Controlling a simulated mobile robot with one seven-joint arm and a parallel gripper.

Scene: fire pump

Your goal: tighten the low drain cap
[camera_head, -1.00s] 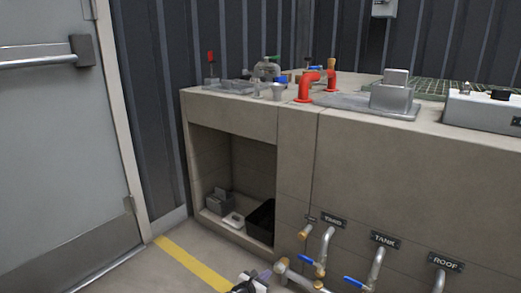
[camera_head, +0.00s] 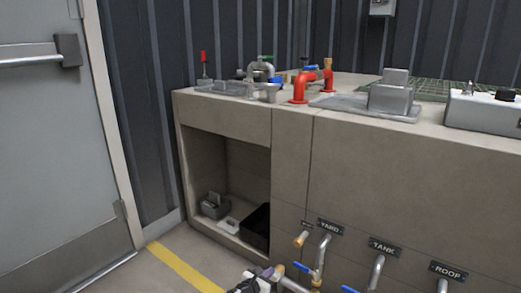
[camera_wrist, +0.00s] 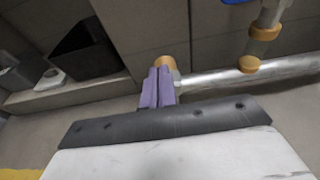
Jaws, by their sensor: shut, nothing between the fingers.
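A low grey pipe (camera_head: 292,284) runs near the floor in front of the counter, with a brass cap (camera_head: 280,270) on its end, seemingly the low drain cap. In the wrist view the brass cap (camera_wrist: 165,62) shows just beyond the fingertips, and the pipe (camera_wrist: 215,79) runs off to the right from it. My gripper (camera_head: 270,271) is at the cap's left side in the head view. In the wrist view its purple fingers (camera_wrist: 158,75) are together, with nothing held, and overlap the cap's lower part. I cannot tell whether they touch it.
Pipes labelled YARD (camera_head: 322,257), TANK (camera_head: 376,271) and ROOF (camera_head: 442,285) come out of the counter front, some with blue handles. Another brass-ended stub (camera_head: 301,240) sits above the cap. A black bin (camera_head: 257,226) stands in the open recess at left. Floor there is clear.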

